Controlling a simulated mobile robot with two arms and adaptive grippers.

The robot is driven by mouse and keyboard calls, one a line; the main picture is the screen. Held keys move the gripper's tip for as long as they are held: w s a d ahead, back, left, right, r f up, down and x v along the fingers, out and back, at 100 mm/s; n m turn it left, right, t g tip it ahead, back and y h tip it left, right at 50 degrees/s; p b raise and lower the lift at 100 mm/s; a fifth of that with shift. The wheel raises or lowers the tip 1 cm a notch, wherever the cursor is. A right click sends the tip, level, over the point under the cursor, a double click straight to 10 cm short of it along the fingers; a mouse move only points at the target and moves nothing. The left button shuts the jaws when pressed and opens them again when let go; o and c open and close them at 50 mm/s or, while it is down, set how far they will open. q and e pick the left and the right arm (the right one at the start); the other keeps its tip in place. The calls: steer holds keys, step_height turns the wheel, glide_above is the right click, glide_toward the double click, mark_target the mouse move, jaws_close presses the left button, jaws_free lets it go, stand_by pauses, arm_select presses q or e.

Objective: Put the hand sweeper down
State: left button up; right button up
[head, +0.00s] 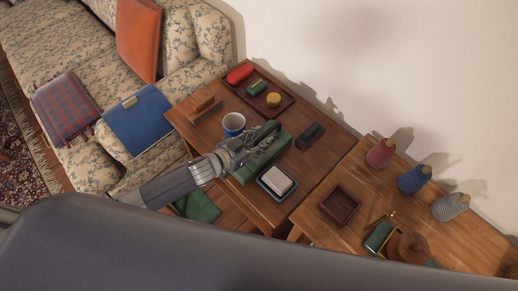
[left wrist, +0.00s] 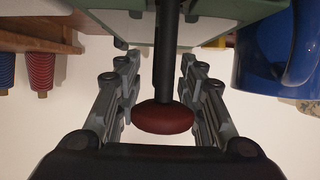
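The hand sweeper (head: 265,158) has a long green body and lies on the brown wooden table beside my left gripper (head: 252,140). In the left wrist view its dark handle rod (left wrist: 168,65) with a red-brown knob (left wrist: 162,118) stands between the two fingers of my left gripper (left wrist: 160,75). The fingers are apart, with a visible gap on each side of the rod. The sweeper's body seems to rest on the tabletop, though the contact is partly hidden. My right gripper is not in view.
A blue-and-white mug (head: 234,124) stands close to my left gripper. A white block in a dark dish (head: 277,182), a dark block (head: 311,134), a brown wooden piece (head: 204,107) and a tray (head: 287,101) surround it. Several thread spools (head: 413,179) stand on the right table.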

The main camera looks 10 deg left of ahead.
arm_select(q)
steer(key=shift+c, duration=0.2)
jaws_close()
steer(key=shift+r, duration=0.1)
